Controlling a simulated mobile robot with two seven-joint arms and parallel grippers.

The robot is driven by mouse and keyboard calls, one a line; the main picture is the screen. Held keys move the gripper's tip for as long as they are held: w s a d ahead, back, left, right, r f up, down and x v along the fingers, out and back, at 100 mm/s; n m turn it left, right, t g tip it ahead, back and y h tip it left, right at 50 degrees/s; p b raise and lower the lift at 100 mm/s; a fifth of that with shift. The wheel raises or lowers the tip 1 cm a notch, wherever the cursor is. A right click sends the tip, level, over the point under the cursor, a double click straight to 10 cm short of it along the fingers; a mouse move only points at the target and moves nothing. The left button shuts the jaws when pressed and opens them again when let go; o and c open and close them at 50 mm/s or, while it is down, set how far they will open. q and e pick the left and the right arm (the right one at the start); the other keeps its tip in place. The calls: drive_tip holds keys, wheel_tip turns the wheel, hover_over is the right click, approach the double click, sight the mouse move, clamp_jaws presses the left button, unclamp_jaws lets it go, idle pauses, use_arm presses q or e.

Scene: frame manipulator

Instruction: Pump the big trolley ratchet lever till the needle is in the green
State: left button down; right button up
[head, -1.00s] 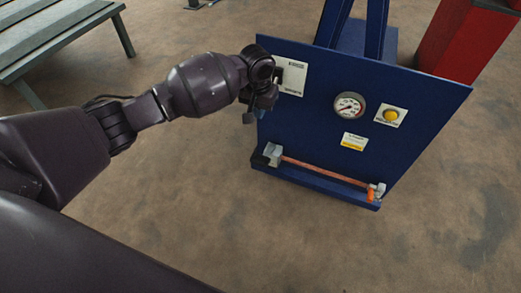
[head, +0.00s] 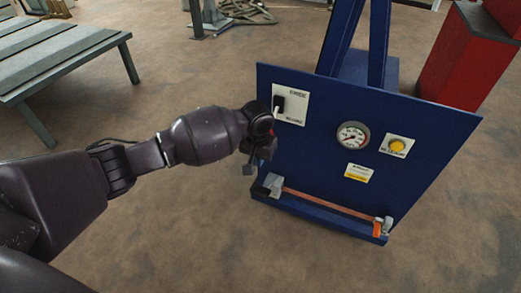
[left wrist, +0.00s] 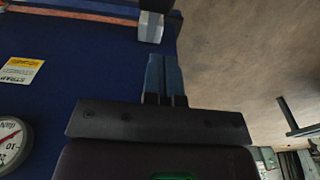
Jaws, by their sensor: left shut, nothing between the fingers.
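The blue trolley panel (head: 325,180) stands right of centre in the head view. A round white gauge (head: 353,136) is on it; its needle points to the lower left, and a green band is too small to make out. A white plate (head: 297,105) at the panel's upper left carries a black lever-like part (head: 278,104) with a pale end. My left gripper (head: 252,165) is shut and empty at the panel's left edge, below this part. In the left wrist view its blue fingers (left wrist: 163,78) are together, with the gauge (left wrist: 12,140) at left. My right gripper is not in view.
An orange bar (head: 330,202) runs along the panel's low ledge between a grey block (head: 272,184) and an orange-handled fitting (head: 377,228). A yellow button (head: 397,146) is right of the gauge. A grey bench (head: 60,60) and a red cabinet (head: 455,65) stand behind.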

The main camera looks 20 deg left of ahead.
use_arm(q)
drive_tip(key=b, duration=0.3)
hover_over(260, 188)
wheel_tip(260, 188, down, 11)
drive_tip(key=shift+s+r, duration=0.1)
drive_tip(key=shift+f+b, duration=0.35)
drive_tip(key=shift+f, duration=0.35)
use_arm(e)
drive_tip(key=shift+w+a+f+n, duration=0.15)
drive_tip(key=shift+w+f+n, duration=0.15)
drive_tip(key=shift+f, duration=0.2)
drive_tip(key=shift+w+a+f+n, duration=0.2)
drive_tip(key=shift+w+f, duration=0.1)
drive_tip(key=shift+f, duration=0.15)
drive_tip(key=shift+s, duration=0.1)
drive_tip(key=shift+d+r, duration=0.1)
